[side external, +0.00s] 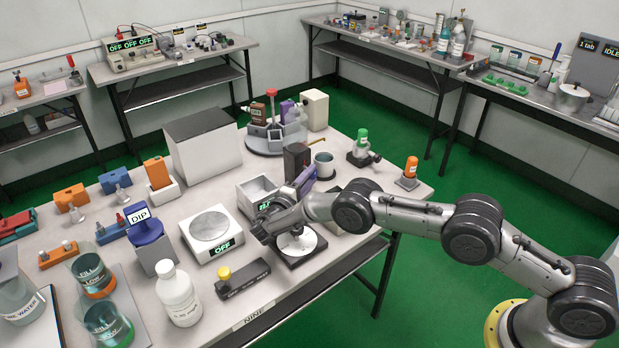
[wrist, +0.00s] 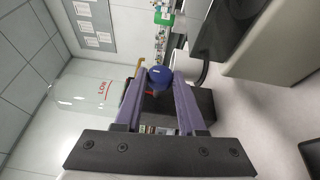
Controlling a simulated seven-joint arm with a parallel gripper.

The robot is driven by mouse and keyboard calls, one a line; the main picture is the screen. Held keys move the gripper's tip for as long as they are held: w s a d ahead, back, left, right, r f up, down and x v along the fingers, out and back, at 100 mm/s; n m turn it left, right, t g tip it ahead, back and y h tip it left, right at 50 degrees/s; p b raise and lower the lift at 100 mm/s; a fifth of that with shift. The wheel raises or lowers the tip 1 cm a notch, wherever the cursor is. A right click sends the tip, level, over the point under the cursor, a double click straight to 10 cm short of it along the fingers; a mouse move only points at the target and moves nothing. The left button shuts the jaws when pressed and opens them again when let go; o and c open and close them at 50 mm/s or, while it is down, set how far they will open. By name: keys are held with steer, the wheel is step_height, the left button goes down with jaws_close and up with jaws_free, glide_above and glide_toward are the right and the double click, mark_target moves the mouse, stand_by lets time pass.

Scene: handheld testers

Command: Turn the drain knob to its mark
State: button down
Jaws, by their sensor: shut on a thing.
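A blue round knob (wrist: 160,74) shows between the two purple fingertips of my gripper (wrist: 161,88) in the wrist view. My gripper is shut on this knob. A dark block (wrist: 203,102) lies behind the fingers, with a small red part beside the knob. In the side view my gripper (side external: 303,180) is low over the table, just in front of a black box (side external: 297,160) with a brown lever. The knob is not clear in that view, and I cannot make out its mark in either view.
A clear vessel marked LOW (wrist: 78,92) shows at the left of the wrist view. In the side view, a grey cup (side external: 325,169) stands right of the black box. A white disc on a dark base (side external: 298,243) lies below my wrist, near a scale (side external: 210,226) reading OFF.

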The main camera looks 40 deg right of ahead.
steer(key=shift+f, duration=0.1)
steer(key=c, duration=0.5)
jaws_free()
steer(key=shift+v, duration=3.75)
